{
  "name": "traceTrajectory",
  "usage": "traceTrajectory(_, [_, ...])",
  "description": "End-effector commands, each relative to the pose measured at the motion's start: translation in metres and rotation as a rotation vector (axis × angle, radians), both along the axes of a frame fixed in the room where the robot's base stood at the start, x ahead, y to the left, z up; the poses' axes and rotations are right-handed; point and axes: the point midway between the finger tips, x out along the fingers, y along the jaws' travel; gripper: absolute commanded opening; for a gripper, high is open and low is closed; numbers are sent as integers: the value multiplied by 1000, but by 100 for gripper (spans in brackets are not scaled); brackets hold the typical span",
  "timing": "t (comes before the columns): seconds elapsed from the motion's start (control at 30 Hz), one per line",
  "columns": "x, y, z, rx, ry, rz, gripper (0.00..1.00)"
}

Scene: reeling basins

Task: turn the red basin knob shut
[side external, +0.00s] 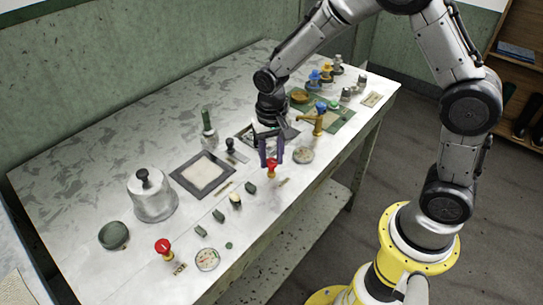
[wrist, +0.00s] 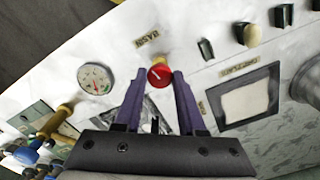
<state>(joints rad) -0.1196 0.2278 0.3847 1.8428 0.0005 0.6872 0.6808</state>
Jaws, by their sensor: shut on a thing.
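The red basin knob (wrist: 160,76) sits on the light tabletop beside a small plate reading BASIN (wrist: 146,39), with a bit of yellow at its base. It also shows in the side external view (side external: 271,166), partly hidden by my fingers. My gripper (wrist: 158,73) has its purple fingers closed on either side of the knob, shut on it. In the side external view my gripper (side external: 271,157) points down onto the knob from above. A white pointer line crosses the knob's face.
A round dial gauge (wrist: 95,79) lies close beside the knob. A brass tap (side external: 318,119) stands behind. A second red knob (side external: 163,246) is at the front left, near another gauge (side external: 207,259). A metal bell-shaped cover (side external: 151,198) and a dark-framed pale panel (side external: 203,172) are farther left.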

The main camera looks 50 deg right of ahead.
Motion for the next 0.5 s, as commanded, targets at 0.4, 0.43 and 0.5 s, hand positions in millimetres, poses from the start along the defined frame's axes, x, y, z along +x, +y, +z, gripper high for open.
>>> traceTrajectory(0.4, [2,0,2,1,-6,-206,0])
traceTrajectory(0.43, [2,0,2,1,-6,-213,0])
traceTrajectory(0.5, [2,0,2,1,-6,-225,0])
